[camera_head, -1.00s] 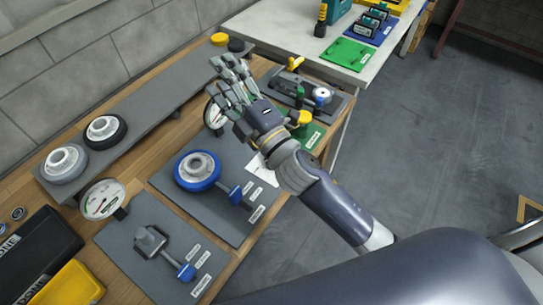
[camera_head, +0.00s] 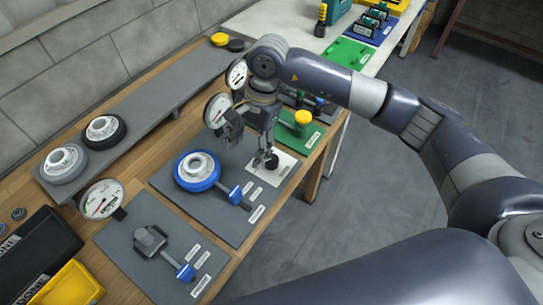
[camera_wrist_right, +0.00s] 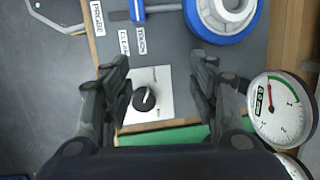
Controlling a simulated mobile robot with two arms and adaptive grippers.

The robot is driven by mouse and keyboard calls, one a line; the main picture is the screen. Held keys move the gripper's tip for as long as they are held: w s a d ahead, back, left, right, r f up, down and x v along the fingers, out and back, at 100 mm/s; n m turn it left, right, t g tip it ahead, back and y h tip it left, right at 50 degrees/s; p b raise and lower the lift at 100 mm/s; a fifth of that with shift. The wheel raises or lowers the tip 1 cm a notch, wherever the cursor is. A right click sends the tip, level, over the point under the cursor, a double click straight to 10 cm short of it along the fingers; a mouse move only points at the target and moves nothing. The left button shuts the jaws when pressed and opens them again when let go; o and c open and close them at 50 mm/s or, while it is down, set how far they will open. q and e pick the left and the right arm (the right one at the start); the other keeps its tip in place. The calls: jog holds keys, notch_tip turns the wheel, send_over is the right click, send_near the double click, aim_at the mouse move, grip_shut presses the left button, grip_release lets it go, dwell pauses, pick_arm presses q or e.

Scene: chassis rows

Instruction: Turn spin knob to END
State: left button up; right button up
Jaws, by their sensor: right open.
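The spin knob (camera_wrist_right: 147,98) is a small black round knob with a pale pointer mark, on a white square plate (camera_wrist_right: 162,112). In the right wrist view the mark slants toward the upper right; I cannot read an END marking. The knob (camera_head: 271,162) also shows in the head view, partly behind a finger. My right gripper (camera_head: 251,143) points down over the plate, open and empty. In the right wrist view its fingers (camera_wrist_right: 163,72) stand apart, one to each side of the plate. I cannot tell whether they touch it. My left gripper is in no view.
A blue-rimmed wheel (camera_head: 197,171) on a grey board lies left of the knob. Round dial gauges (camera_head: 217,110) stand close to my right gripper. A green plate with a yellow-topped post (camera_head: 302,122) is just behind. The bench's front edge is close to the knob plate.

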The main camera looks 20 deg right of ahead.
aim_at(272, 158)
jog(key=w+d+h, duration=0.2)
jog(key=d+h, duration=0.1)
jog(key=d, duration=0.3)
notch_tip(272, 158, down, 8)
jog(key=shift+s+d+f+p, duration=0.1)
jog(key=shift+d+f+p, duration=0.1)
jog(key=shift+p, duration=0.95)
jog(key=shift+f, duration=0.75)
jog(key=c, duration=1.1)
